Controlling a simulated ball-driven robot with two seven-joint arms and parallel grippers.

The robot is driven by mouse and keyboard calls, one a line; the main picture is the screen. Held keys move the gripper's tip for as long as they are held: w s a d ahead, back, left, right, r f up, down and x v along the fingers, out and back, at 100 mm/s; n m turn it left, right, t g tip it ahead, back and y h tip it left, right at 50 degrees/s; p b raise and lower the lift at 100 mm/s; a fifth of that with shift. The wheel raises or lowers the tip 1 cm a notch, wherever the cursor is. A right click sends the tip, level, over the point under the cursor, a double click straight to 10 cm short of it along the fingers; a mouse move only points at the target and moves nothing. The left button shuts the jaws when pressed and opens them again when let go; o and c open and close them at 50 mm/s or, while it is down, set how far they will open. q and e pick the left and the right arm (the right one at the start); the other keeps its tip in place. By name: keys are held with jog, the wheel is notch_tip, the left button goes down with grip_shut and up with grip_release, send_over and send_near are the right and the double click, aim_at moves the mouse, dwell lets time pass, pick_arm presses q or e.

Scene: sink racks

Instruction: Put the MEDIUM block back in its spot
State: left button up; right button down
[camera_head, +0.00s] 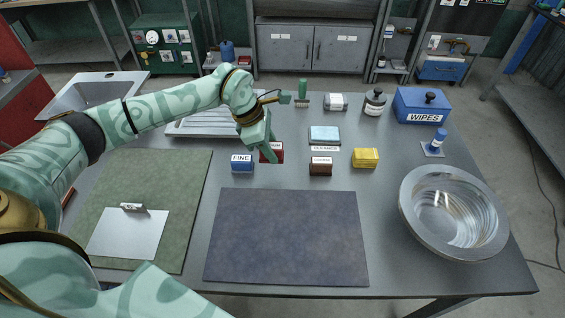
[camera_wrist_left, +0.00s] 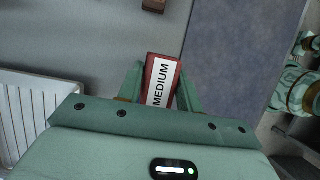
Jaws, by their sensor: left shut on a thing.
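The MEDIUM block is red with a white label; in the left wrist view the block (camera_wrist_left: 151,72) sits between the two green fingers. My left gripper (camera_wrist_left: 160,88) is shut on it. In the head view my left gripper (camera_head: 264,148) reaches over the table, and the red block (camera_head: 277,152) shows partly behind its fingers, between the blue FINE block (camera_head: 242,164) and a dark brown block (camera_head: 320,169). I cannot tell whether the red block touches the table. My right gripper is not in view.
A yellow block (camera_head: 365,158) stands right of the brown one. Behind are a light-blue sponge (camera_head: 324,133), a bottle (camera_head: 375,104) and a WIPES box (camera_head: 421,105). A dark mat (camera_head: 287,235) lies bare in front, with a metal bowl (camera_head: 410,208) to its right.

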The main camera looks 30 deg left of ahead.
pick_arm(q)
jog(key=w+f, duration=0.1)
jog(key=f, duration=0.1)
jog(key=w+d+f+b, duration=0.1)
jog(key=w+f, duration=0.1)
jog(key=shift+w+f, duration=0.1)
jog(key=shift+f, duration=0.1)
jog(key=shift+w+f+b, duration=0.15)
jog(key=shift+f+b, duration=0.4)
jog(key=shift+f, duration=1.15)
jog(key=shift+f, duration=0.1)
jog(key=o, duration=1)
jog(key=shift+a+r, duration=0.1)
jog(key=shift+r, duration=0.4)
jog(key=p+v, duration=0.2)
jog(key=v, duration=0.9)
jog(key=shift+r+p, duration=0.1)
jog(key=shift+p, duration=0.2)
